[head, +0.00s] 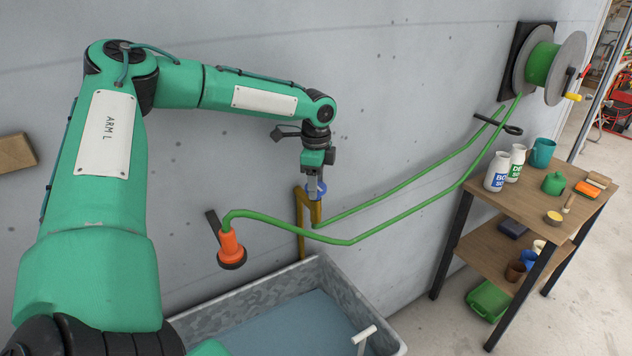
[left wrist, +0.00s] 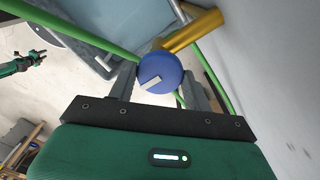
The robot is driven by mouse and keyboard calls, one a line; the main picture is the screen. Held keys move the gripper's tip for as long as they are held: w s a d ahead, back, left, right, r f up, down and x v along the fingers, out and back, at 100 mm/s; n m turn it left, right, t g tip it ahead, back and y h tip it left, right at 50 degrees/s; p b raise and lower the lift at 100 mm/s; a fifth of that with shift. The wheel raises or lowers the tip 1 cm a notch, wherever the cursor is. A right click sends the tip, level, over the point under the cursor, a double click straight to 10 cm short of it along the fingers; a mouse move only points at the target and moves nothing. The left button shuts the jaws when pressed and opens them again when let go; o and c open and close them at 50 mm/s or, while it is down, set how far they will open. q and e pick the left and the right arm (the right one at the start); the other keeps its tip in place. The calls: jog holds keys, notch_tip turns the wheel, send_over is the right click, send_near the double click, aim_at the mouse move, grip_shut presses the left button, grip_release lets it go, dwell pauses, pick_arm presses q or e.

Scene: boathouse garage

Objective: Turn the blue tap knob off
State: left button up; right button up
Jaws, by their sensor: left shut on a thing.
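The blue tap knob (head: 316,191) sits on top of a brass tap pipe (head: 301,222) that rises along the grey wall. In the left wrist view the knob (left wrist: 160,76) is a round blue disc with a pale bar mark on its face, and the brass pipe (left wrist: 193,31) runs off to the upper right. My left gripper (head: 314,188) points down from above, with its fingers (left wrist: 166,88) shut on the knob from two sides. The gripper partly hides the knob in the head view.
A green hose (head: 400,188) runs from the tap to a wall reel (head: 540,64); an orange nozzle (head: 230,246) hangs at left. A metal trough (head: 260,291) stands below. A wooden shelf table (head: 500,205) with bottles stands at right.

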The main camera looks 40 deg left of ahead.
dwell(0.5)
pick_arm(q)
jog(key=o, duration=1)
jog(key=shift+w+r+b, duration=0.1)
jog(key=shift+r+b, duration=0.2)
jog(key=shift+r, duration=0.3)
jog(key=shift+r+b, duration=1.35)
jog(key=shift+r, duration=5)
jog(key=shift+f, duration=0.1)
